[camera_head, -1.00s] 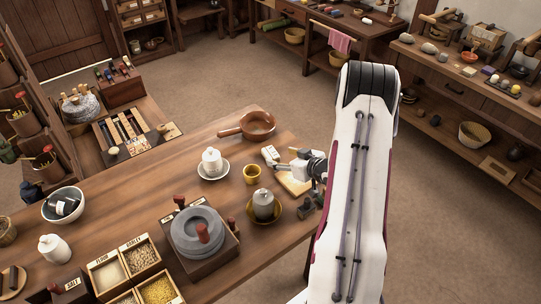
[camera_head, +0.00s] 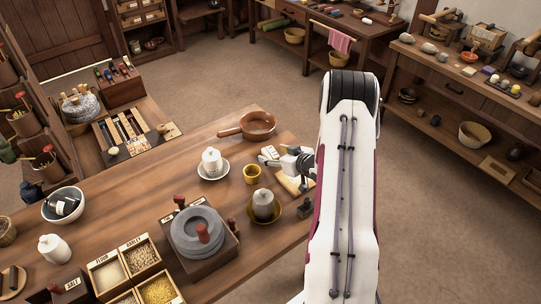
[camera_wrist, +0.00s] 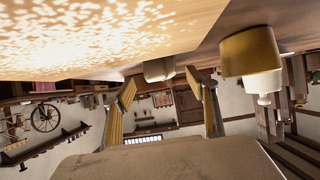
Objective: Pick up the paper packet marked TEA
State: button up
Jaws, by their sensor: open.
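A small pale packet (camera_head: 270,152) is on the table near its back right edge, just beyond my gripper in the head view. Its lettering is too small to read, so I cannot confirm TEA. My gripper (camera_head: 267,160) is low over the table, tilted to point left, and open. In the wrist view, which is upside down, a cream packet-like shape (camera_wrist: 158,69) shows ahead between my two spread fingers (camera_wrist: 160,88). It appears apart from them, and no writing shows on it.
A yellow cup (camera_head: 251,174) stands close to my gripper; it also shows in the wrist view (camera_wrist: 250,52). A white lidded jar (camera_head: 212,161) on a saucer, a brown pan (camera_head: 258,124) and a grey lidded pot (camera_head: 263,204) stand around. A pale board (camera_head: 292,184) lies under my wrist.

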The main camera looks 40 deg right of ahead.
jog(key=shift+w+f, duration=0.35)
jog(key=shift+w, duration=0.2)
jog(key=c, duration=1.2)
